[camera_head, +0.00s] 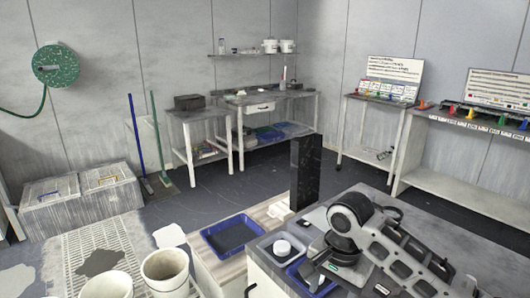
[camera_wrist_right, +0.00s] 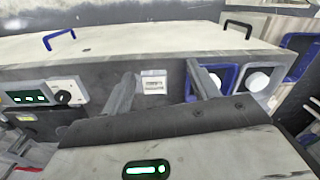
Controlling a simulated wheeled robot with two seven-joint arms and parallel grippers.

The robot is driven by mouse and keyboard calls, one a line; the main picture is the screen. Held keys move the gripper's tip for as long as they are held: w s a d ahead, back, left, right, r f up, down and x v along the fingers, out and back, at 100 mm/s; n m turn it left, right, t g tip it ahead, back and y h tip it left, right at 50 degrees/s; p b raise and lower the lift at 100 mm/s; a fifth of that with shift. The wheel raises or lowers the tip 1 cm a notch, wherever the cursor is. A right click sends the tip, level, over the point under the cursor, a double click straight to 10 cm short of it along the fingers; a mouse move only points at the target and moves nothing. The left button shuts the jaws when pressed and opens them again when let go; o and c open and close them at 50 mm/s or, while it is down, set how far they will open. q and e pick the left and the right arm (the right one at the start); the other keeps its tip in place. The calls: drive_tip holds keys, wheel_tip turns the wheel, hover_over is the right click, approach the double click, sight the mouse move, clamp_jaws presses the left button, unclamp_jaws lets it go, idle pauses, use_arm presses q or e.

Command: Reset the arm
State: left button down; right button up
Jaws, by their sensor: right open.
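My right arm comes in from the lower right in the head view, bent over a grey worktop. My right gripper (camera_head: 318,272) is low there, beside a small blue tray, and its fingers are hard to make out. In the right wrist view both fingers of my right gripper (camera_wrist_right: 165,84) are spread apart with nothing between them. They point toward the grey front of a bench or cabinet that carries a small white label (camera_wrist_right: 153,85). My left gripper is not in view.
A white-lidded jar (camera_head: 282,248) stands near my right gripper. A blue tray (camera_head: 205,237) lies on the lower counter, with a tall black block (camera_head: 305,172) behind it. White buckets (camera_head: 166,272) stand at the front left. The dark floor (camera_head: 215,203) behind is mostly clear.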

drive_tip(key=s+a+f+n+t+y, duration=0.2)
drive_tip(key=s+a+f+n, duration=0.1)
drive_tip(key=f, duration=0.4)
drive_tip(key=s+a+f+n+t+y, duration=0.2)
drive_tip(key=s+a+f+n+y, duration=0.15)
drive_tip(key=f, duration=0.25)
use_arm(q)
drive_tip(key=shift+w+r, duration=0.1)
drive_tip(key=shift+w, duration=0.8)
use_arm(e)
drive_tip(key=s+d+f+n+t+h, duration=0.1)
drive_tip(key=s+d+n+t+h, duration=0.2)
drive_tip(key=s+d+t, duration=0.3)
drive_tip(key=s+d+n, duration=0.1)
drive_tip(key=s+d, duration=0.1)
drive_tip(key=s, duration=0.1)
drive_tip(key=shift+s+f, duration=0.3)
drive_tip(key=shift+s, duration=0.1)
